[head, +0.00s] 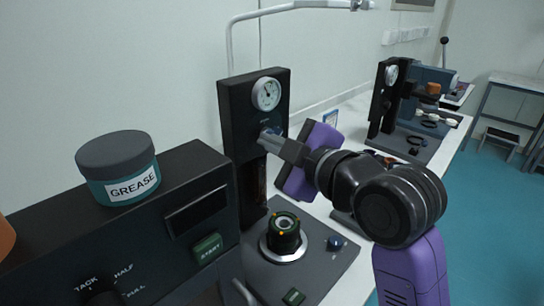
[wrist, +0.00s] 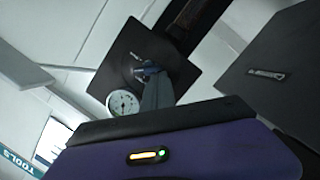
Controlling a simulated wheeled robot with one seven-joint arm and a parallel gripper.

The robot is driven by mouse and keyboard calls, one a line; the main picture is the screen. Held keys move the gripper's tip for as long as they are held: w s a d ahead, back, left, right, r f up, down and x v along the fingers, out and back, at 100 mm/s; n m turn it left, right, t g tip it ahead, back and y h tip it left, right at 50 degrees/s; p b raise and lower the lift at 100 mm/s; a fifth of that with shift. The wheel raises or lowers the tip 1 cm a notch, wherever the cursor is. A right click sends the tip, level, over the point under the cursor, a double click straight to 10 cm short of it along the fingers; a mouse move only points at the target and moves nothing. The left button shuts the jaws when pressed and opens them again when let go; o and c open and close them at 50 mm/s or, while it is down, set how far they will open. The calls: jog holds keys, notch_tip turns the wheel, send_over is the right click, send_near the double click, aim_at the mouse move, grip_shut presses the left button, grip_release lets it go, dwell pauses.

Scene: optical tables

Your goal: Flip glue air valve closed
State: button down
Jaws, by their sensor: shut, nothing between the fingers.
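The gauge also shows in the wrist view (wrist: 122,102). The lever's exact position is hard to make out.
A grease jar (head: 121,168) stands on a black control box (head: 196,205) with a green START button, at the left. Below my gripper, a round dark fixture (head: 284,233) sits on a grey base. A similar station (head: 384,95) stands farther back along the white table.

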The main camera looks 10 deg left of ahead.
jog(key=n+b, duration=0.1)
jog(key=b, duration=0.1)
jog(key=f+n+t+b, duration=0.1)
jog(key=n+b, duration=0.3)
jog(key=shift+f+t+b, duration=0.25)
jog(key=shift+t+b, duration=0.05)
